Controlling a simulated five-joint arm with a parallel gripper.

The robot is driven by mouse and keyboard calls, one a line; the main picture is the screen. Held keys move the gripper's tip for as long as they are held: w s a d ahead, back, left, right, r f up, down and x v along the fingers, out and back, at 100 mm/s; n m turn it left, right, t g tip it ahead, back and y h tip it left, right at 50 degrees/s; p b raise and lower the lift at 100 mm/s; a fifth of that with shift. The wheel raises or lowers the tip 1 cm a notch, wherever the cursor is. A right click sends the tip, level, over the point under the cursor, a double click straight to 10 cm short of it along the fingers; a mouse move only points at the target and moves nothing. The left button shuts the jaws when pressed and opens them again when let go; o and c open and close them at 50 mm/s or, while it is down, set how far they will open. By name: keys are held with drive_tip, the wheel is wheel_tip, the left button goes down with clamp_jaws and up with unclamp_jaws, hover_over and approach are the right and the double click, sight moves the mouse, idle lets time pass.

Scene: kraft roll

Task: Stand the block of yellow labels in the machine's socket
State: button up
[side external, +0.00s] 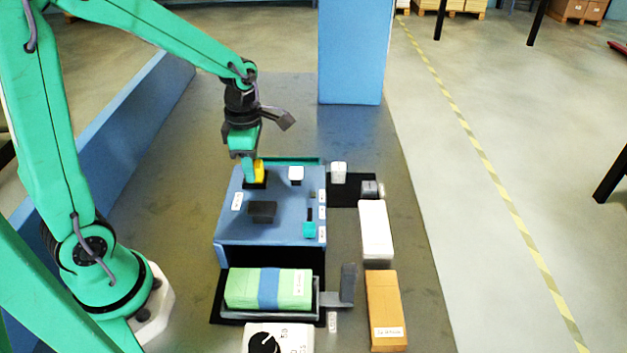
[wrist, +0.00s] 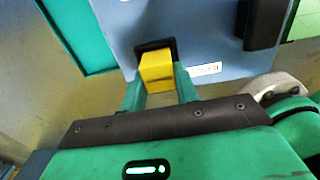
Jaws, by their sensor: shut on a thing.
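The block of yellow labels (side external: 259,171) is held between the fingers of my gripper (side external: 252,174), over the back left of the blue machine's top (side external: 280,225). In the wrist view the yellow block (wrist: 157,66) sits between my two green fingers (wrist: 159,88). The black-rimmed socket (side external: 256,185) is right at the block's lower end. In the wrist view the socket's dark rim (wrist: 154,45) shows around the block's far end. The block looks upright. My fingers hide part of it, and I cannot tell how deep its lower end is.
Green bundles (side external: 240,288) lie in a tray in front. A white box (side external: 375,230) and an orange box (side external: 386,305) stand right. A blue column (side external: 350,50) rises behind.

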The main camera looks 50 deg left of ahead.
drive_tip(key=shift+f, duration=0.25)
idle(0.3)
drive_tip(key=o, duration=1.1)
drive_tip(key=shift+c, duration=0.2)
drive_tip(key=shift+r, duration=0.1)
drive_tip(key=shift+r, duration=3.8)
